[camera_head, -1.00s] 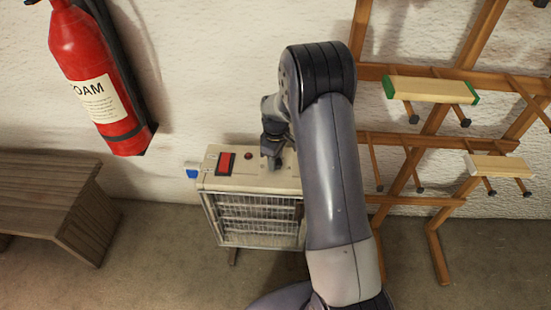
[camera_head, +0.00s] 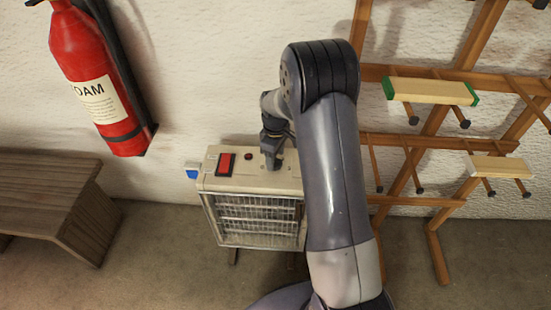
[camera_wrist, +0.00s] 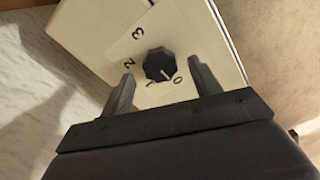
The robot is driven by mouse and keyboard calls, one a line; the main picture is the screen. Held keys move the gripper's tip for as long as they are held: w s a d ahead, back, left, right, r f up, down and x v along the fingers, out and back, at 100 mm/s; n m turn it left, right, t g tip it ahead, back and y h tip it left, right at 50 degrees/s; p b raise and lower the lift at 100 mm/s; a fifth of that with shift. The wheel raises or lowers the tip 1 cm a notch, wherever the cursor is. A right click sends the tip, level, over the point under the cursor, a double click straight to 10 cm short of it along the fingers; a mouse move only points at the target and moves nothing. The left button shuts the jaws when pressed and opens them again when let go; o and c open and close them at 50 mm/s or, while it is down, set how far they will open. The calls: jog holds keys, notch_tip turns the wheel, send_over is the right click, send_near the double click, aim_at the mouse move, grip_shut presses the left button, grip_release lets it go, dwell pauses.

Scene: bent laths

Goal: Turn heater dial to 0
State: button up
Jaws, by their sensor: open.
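The heater (camera_head: 252,205) stands on the floor by the wall, with a cream top and a wire grille front. The dial (camera_wrist: 158,65) is a black knob on the cream panel, marked 0, 1, 2 and 3. Its white pointer line points down, between 1 and 0, and looks nearer 0. My gripper (camera_wrist: 161,72) is open, with one finger on each side of the dial; a gap shows on both sides in the wrist view. In the head view, my gripper (camera_head: 272,160) is over the right part of the heater top and hides the dial.
A red switch (camera_head: 226,164) and a small red button (camera_head: 248,156) sit left of my gripper on the heater top. A fire extinguisher (camera_head: 95,80) hangs on the wall, a wooden bench (camera_head: 50,190) stands left, and a wooden rack (camera_head: 440,120) leans right.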

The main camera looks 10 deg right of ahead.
aim_at(275, 162)
notch_tip(275, 162, up, 9)
jog(key=p, duration=0.1)
dwell(0.4)
notch_tip(275, 162, down, 11)
jog(key=shift+r+b, duration=0.1)
jog(key=shift+b, duration=0.65)
